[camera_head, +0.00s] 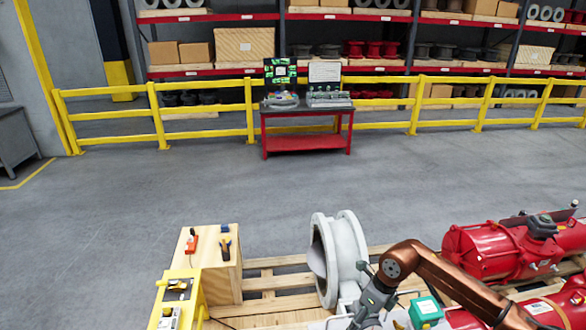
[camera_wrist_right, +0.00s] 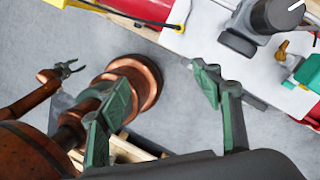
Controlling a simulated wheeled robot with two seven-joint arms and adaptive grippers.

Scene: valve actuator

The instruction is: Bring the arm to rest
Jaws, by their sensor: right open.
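My right arm comes in from the right in the head view, its copper link bent above the work area. The right gripper (camera_head: 372,302) hangs low, right of the grey flanged valve body (camera_head: 345,245). In the right wrist view its two green fingers (camera_wrist_right: 160,82) are spread with nothing between them. A second, smaller-looking gripper (camera_wrist_right: 70,68) on a copper arm shows at the left of that view, apparently my left one, its fingers apart and empty. The left gripper is outside the head view. Red actuators (camera_head: 490,248) lie at the right.
A wooden box (camera_head: 222,275) with small tools stands on the pallet (camera_head: 275,283). A teal device (camera_head: 425,310) sits near my right arm; a white surface (camera_wrist_right: 205,40) lies beyond its fingers. A red cart (camera_head: 305,142), yellow railing (camera_head: 205,111) and shelves stand behind open floor.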

